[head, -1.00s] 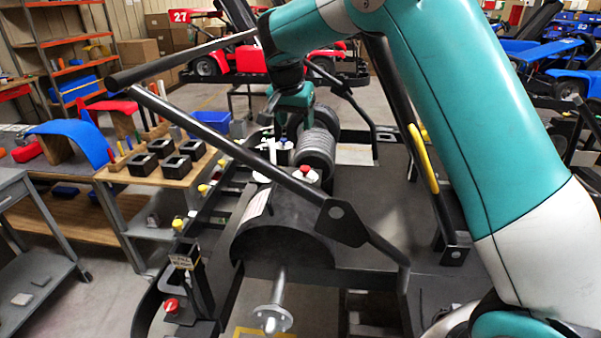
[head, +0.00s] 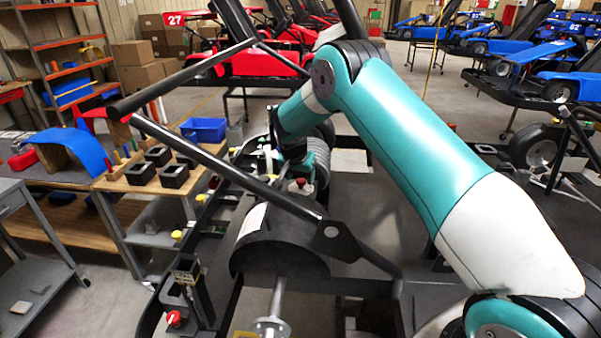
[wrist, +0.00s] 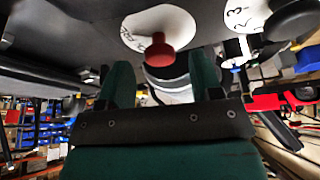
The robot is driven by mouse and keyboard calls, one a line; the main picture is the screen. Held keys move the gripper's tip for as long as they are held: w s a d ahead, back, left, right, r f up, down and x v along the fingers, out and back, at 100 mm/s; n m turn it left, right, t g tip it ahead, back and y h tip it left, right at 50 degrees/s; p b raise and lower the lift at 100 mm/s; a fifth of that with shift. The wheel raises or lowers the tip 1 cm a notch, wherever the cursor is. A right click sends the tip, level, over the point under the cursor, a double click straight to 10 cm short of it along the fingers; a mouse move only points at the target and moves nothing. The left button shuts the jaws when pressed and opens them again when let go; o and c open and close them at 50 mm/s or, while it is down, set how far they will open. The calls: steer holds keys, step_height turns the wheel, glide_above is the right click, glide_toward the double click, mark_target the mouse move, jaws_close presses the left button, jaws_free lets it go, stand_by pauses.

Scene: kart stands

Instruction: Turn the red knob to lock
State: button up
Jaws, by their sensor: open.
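The red knob (wrist: 159,50) stands out from a white round label with dark lettering on a dark panel in the wrist view. In the head view a red knob (head: 300,184) shows just behind the black drum-shaped cover, close to the end of my arm. My gripper (wrist: 162,68) is open, with one green finger on each side of the knob's line in the wrist view. The knob appears between and just beyond the fingertips, with no clear contact. In the head view my gripper is partly hidden behind the dark bar and my arm.
A second red knob (head: 173,318) sits low at the left on the kart frame. A dark diagonal bar (head: 235,175) crosses in front of my gripper. In the wrist view a black knob (wrist: 292,20) stands beside a numbered white label. A workbench (head: 150,187) stands left.

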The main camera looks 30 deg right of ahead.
steer(key=shift+x, duration=0.75)
steer(key=c, duration=0.9)
